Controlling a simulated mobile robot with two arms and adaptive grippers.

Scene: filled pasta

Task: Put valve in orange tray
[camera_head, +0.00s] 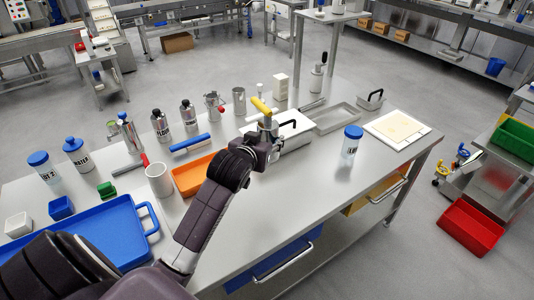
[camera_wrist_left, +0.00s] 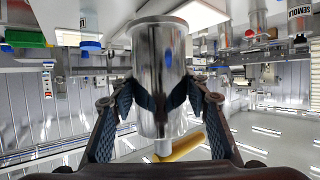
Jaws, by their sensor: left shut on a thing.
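My left gripper (camera_head: 268,135) is shut on a shiny metal cylinder with a thin stem and a yellow bar handle, which looks like the valve (camera_head: 262,106). In the left wrist view the two dark fingers (camera_wrist_left: 161,97) press on both sides of the metal body of the valve (camera_wrist_left: 158,50), and its yellow handle shows below. The orange tray (camera_head: 190,182) is on the table to the left of the gripper, partly hidden by my left arm. The visible part of the tray looks empty. My right gripper is not in view.
A white mug (camera_head: 159,180) stands just left of the orange tray, and a blue bar handle (camera_head: 190,143) lies behind it. Bottles and metal cups line the back. A blue tray (camera_head: 105,232) is at the left.

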